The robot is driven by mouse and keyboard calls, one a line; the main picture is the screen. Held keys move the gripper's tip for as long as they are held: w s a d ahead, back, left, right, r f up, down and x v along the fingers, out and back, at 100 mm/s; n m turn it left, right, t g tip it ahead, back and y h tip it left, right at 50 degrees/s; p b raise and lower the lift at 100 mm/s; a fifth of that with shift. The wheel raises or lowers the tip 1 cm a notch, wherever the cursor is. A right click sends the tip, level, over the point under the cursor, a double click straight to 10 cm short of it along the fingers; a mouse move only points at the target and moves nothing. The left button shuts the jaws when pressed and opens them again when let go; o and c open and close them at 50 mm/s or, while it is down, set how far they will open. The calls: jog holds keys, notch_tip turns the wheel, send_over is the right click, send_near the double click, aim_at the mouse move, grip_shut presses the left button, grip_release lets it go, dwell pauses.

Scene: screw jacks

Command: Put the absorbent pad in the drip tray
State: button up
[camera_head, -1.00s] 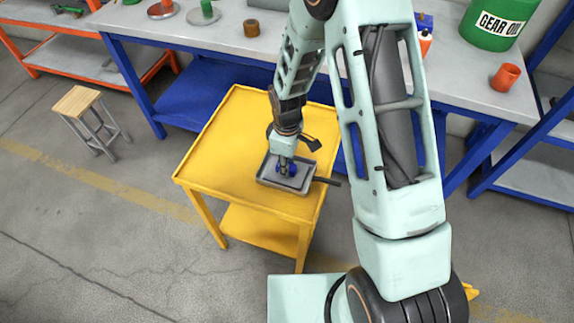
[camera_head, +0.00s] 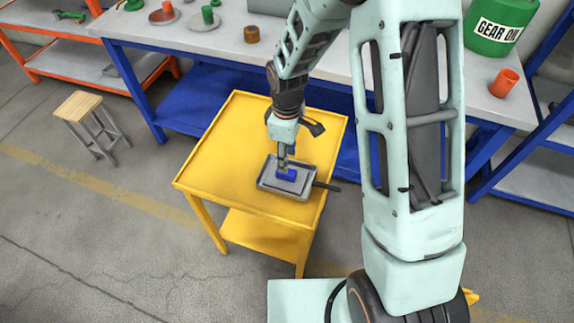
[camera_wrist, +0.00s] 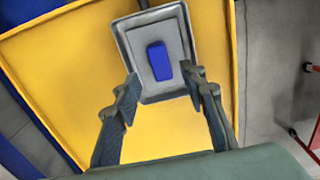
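The grey drip tray (camera_head: 300,186) sits on the yellow cart's top. The blue absorbent pad (camera_head: 287,174) lies inside it on the tray floor; in the wrist view the pad (camera_wrist: 159,61) lies flat near the middle of the tray (camera_wrist: 133,79), clear of its walls. My gripper (camera_head: 283,161) is above the tray. In the wrist view my gripper's two fingers (camera_wrist: 160,82) are spread apart with nothing between them, and the pad shows beyond their tips.
The yellow cart (camera_head: 225,150) has free room around the tray. A dark handle sticks out from the tray's right side. The grey bench (camera_head: 240,60) behind carries a green gear oil drum (camera_head: 497,25) and an orange cup (camera_head: 503,82). A wooden stool (camera_head: 79,106) stands at left.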

jog(key=shift+r, duration=2.3)
